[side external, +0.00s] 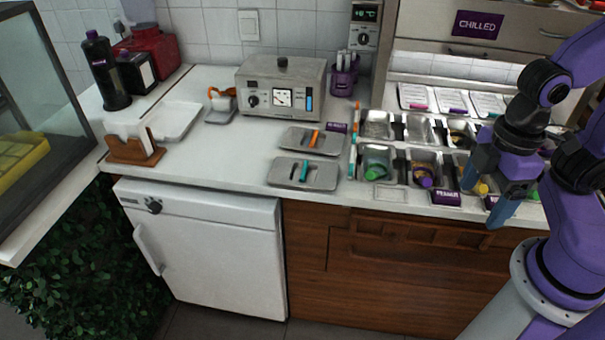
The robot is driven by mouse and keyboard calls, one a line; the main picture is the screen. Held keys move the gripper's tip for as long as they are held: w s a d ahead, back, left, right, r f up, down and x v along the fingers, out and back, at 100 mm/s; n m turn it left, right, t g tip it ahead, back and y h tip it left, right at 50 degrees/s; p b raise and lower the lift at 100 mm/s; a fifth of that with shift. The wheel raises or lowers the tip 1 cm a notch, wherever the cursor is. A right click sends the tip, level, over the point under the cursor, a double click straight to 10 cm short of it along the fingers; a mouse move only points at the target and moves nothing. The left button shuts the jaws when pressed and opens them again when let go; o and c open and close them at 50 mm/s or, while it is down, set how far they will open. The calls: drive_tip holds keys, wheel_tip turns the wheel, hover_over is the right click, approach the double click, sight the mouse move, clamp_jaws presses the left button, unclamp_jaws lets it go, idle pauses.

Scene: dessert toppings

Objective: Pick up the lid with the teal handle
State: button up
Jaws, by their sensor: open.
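The lid with the teal handle (304,171) is a flat grey metal plate lying on the white counter near its front edge. A similar grey lid with an orange handle (314,139) lies just behind it, apart from it. My gripper (481,200) is open, its two blue fingers pointing down at the right, over the front of the topping containers. It is well to the right of the teal-handled lid and touches neither lid. Nothing shows between the fingers.
Metal topping containers (377,124) stand in rows right of the lids, some with coloured scoops. Behind the lids is a metal appliance with a dial (281,88). A white tray (172,121) and a napkin holder (133,148) stand left. The counter left of the lids is clear.

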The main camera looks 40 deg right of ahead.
drive_tip(key=c, duration=0.7)
drive_tip(key=shift+c, duration=0.2)
drive_tip(key=m+t+h, duration=0.3)
drive_tip(key=m+h, duration=0.1)
drive_tip(key=m, duration=1.8)
hover_over(304, 170)
drive_tip(key=s+a, duration=0.2)
drive_tip(key=f, duration=1.3)
drive_tip(key=shift+d+f, duration=0.2)
drive_tip(key=shift+x, duration=2.7)
